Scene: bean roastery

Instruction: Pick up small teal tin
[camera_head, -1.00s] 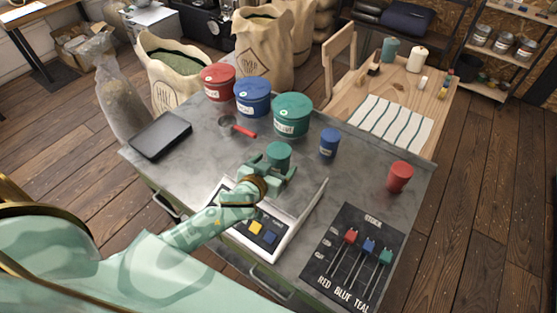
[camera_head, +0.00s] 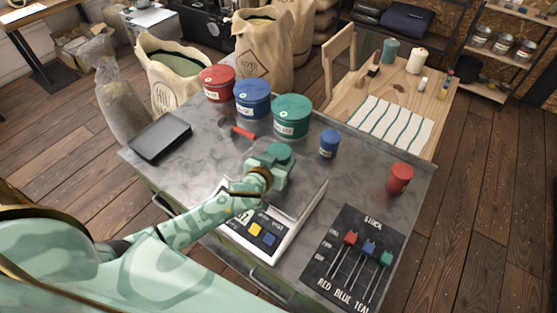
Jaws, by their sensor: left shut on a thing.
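The small teal tin (camera_head: 279,152) is near the middle of the grey worktop, behind the white scale. Only its top shows; my gripper hides its lower part. My left gripper (camera_head: 272,168) is shut on the tin, with its fingers around the tin's sides. I cannot tell whether the tin touches the worktop. My right gripper is not in the head view.
The white scale (camera_head: 282,248) lies just in front of the gripper. A small blue tin (camera_head: 329,144) and a red tin (camera_head: 399,178) stand to the right. Big red (camera_head: 218,82), blue (camera_head: 253,97) and teal (camera_head: 291,116) tins stand behind. A slider board (camera_head: 335,238) lies front right.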

